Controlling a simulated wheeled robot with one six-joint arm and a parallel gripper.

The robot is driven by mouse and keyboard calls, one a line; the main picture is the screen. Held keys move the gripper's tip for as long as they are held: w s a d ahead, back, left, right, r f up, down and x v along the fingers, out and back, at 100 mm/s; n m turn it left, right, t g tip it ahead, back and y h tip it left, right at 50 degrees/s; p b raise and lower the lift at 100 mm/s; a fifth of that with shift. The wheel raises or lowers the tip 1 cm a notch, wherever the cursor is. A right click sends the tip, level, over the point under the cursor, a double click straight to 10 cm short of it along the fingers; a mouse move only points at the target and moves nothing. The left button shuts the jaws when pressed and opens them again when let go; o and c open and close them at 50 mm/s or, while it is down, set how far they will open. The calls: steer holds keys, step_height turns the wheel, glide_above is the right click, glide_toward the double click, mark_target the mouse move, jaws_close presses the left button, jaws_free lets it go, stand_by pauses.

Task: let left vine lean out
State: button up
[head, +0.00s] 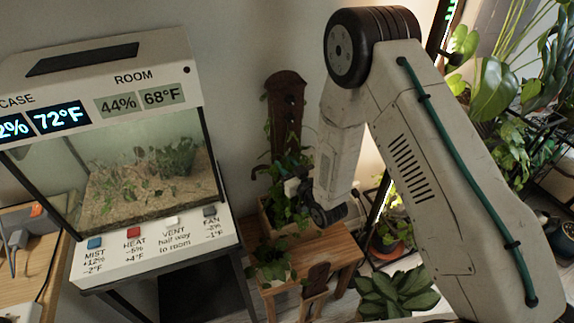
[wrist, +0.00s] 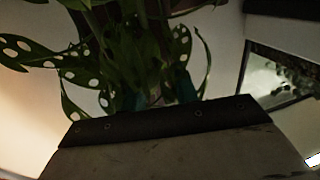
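A leafy vine (head: 278,205) grows in a wooden planter box (head: 290,232) at the foot of a tall dark wooden stake (head: 285,115) with holes. My gripper (head: 293,188) is in among its leaves, partly hidden by them and by my wrist. In the wrist view, vine leaves with pale holes (wrist: 75,72) hang close ahead. Two teal parts, seemingly my gripper's fingertips (wrist: 162,92), show dimly among the dark leaves. Whether they are shut on a stem is too dark to tell. Which vine is the left one, and how it is fastened, cannot be made out.
The planter stands on a wooden bench (head: 340,250). A smaller plant (head: 270,262) and a small dark stake (head: 316,278) are in front. A glass case (head: 150,170) with labelled buttons stands close on the left. Potted plants (head: 398,290) crowd the right.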

jaws_close()
steer(key=shift+a, duration=0.1)
